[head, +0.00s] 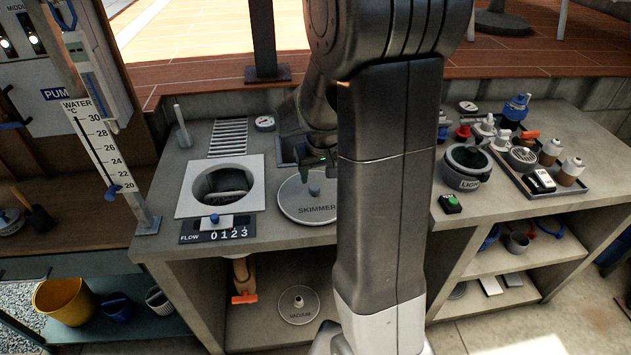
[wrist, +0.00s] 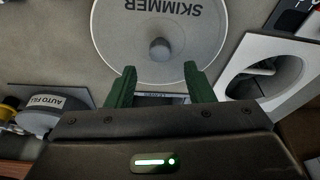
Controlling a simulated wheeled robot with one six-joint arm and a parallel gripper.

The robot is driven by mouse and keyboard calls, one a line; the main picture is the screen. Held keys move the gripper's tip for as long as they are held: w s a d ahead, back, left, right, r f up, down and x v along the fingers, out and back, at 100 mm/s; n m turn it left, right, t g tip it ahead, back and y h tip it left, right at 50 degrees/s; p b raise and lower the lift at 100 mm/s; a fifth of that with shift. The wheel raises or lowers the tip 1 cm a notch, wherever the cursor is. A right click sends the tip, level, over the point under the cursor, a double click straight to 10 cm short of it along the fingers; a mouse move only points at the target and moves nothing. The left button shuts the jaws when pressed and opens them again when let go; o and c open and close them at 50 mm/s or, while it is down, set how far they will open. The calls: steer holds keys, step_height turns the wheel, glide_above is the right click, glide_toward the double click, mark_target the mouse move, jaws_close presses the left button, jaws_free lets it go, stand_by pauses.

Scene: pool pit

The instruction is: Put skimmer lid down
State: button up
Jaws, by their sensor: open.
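The skimmer lid (head: 298,206) is a round, light grey disc marked SKIMMER. It lies flat on the counter, just right of the square skimmer opening (head: 184,203) in the head view. Its small dark knob shows in the wrist view (wrist: 160,49). My gripper (wrist: 160,82) is open and empty, with its green fingers apart and the knob ahead of the fingertips, not between them. In the head view my arm hides the lid's right edge. The opening is uncovered, with a dark round hollow inside; it also shows at the right of the wrist view (wrist: 236,88).
A flow counter (head: 217,229) sits in front of the opening, and a slatted grate (head: 228,138) lies behind it. A dark round pot (head: 466,168) and a tray of bottles (head: 561,185) stand on the right. A vacuum plate (head: 298,305) lies on the shelf below.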

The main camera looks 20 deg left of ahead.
steer(key=v, duration=0.6)
steer(key=shift+r, duration=0.35)
